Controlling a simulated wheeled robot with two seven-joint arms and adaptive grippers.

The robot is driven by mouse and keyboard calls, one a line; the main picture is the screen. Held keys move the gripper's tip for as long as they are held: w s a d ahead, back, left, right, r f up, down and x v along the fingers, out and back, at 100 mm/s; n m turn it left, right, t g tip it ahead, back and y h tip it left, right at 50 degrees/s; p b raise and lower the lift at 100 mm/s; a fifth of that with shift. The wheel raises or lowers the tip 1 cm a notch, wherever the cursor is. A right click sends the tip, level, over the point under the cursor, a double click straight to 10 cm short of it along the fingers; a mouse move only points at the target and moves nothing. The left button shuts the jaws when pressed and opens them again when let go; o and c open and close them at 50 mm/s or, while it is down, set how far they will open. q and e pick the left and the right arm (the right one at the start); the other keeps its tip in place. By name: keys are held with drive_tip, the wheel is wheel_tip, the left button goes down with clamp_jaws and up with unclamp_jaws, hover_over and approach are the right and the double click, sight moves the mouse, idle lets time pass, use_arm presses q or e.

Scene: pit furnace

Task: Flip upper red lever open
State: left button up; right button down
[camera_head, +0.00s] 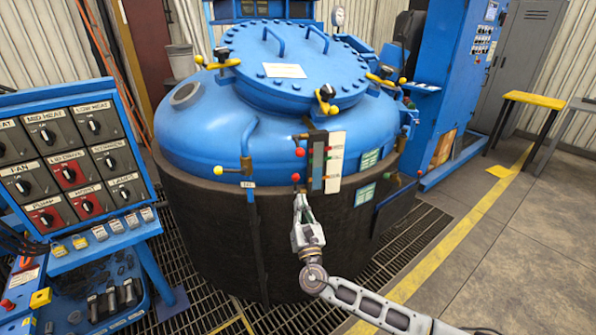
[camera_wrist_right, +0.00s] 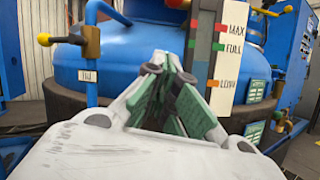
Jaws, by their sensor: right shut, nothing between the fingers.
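The upper red lever shows as a red ball (camera_head: 300,152) on the left side of the level gauge (camera_head: 334,162) on the blue furnace. A second red ball (camera_head: 295,177) sits just below it. My right gripper (camera_head: 300,197) is shut and empty, pointing up just below the lower ball; I cannot tell whether it touches it. In the right wrist view the closed fingers (camera_wrist_right: 160,62) stand in front of the gauge's left side, and a red ball (camera_wrist_right: 178,4), seemingly the upper one, shows at the top edge. The lower ball is hidden there. My left gripper is out of view.
A yellow-knobbed blue valve pipe (camera_head: 246,165) stands left of the gauge. A control panel (camera_head: 75,155) with dials is at the left. A blue cabinet (camera_head: 455,80) is at the right.

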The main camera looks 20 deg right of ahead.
sight(298, 145)
drive_tip(key=shift+w, duration=0.1)
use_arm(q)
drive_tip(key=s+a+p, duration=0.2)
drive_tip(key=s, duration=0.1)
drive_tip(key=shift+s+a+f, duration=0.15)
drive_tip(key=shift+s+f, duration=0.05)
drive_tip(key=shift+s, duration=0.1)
use_arm(e)
drive_tip(key=w+d+r, duration=0.1)
drive_tip(key=w+r, duration=0.6)
drive_tip(key=w, duration=0.1)
drive_tip(key=shift+w+d+r, duration=0.25)
drive_tip(key=shift+d, duration=0.1)
idle(0.3)
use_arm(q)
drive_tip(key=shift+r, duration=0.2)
